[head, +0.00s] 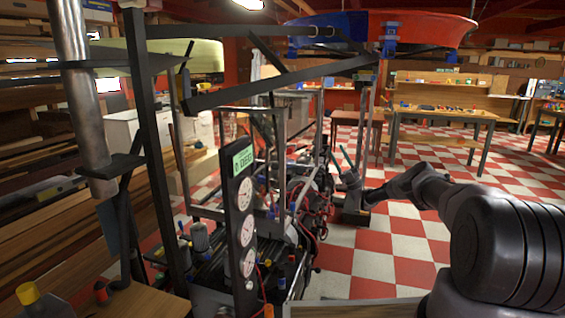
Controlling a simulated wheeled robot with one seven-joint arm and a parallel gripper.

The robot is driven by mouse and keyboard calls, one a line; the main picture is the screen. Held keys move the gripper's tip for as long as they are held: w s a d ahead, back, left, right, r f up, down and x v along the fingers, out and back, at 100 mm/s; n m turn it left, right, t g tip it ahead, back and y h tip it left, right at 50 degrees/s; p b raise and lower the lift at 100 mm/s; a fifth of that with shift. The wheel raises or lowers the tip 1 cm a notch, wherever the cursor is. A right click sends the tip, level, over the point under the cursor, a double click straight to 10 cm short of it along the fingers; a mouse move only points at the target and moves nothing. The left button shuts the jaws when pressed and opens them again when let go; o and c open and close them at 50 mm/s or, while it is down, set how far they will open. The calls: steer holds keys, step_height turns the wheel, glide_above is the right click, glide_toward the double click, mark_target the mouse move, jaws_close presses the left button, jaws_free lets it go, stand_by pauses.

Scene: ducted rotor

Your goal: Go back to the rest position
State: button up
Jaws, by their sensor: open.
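My arm comes in from the right edge and reaches left across the checkered floor. My gripper (347,168) is at its far end, small in the picture, beside the right side of a dark metal test rig (178,285). The gripper looks open, with nothing seen between its fingers. Whether it touches the rig cannot be told. The rig carries a gauge panel (243,222) with round white dials and a green display, in front and to the left of my gripper. Hoses and small parts crowd the rig behind the panel.
A metal cylinder (78,85) stands at the left on a dark stand. A wooden workbench (440,114) stands at the back right. Checkered floor (400,245) is open between the rig and my arm.

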steer(key=w+a+r+m+t+h, duration=0.2)
steer(key=w+a+r+m+h, duration=0.15)
steer(key=r, duration=0.55)
steer(key=w+a+r+m+t+h, duration=0.25)
steer(key=r+m, duration=0.25)
steer(key=r, duration=0.3)
steer(key=w+a+r+m+t+h, duration=0.2)
steer(key=w+a+r+m+h, duration=0.15)
steer(key=r, duration=0.55)
steer(key=s+a+r+m+g+h, duration=0.1)
steer(key=s+r+m+g+h, duration=0.1)
steer(key=s+r+m+h, duration=0.65)
steer(key=s+d+r+m+g+h, duration=0.25)
steer(key=s+d+h, duration=0.2)
steer(key=s, duration=0.85)
steer(key=s+d+r+m+g+h, duration=0.1)
steer(key=s+d+m+g+h, duration=0.4)
steer(key=s, duration=0.8)
steer(key=s+d+f+m+g+y, duration=0.1)
steer(key=s+f, duration=0.2)
steer(key=s, duration=0.6)
steer(key=s+d+f+m+g+y, duration=0.1)
steer(key=s+f, duration=0.2)
steer(key=s, duration=0.6)
steer(key=s+d+f+m+y, duration=0.1)
steer(key=s+f, duration=0.3)
steer(key=s, duration=0.6)
steer(key=shift+m+g, duration=0.4)
steer(key=shift+m, duration=0.2)
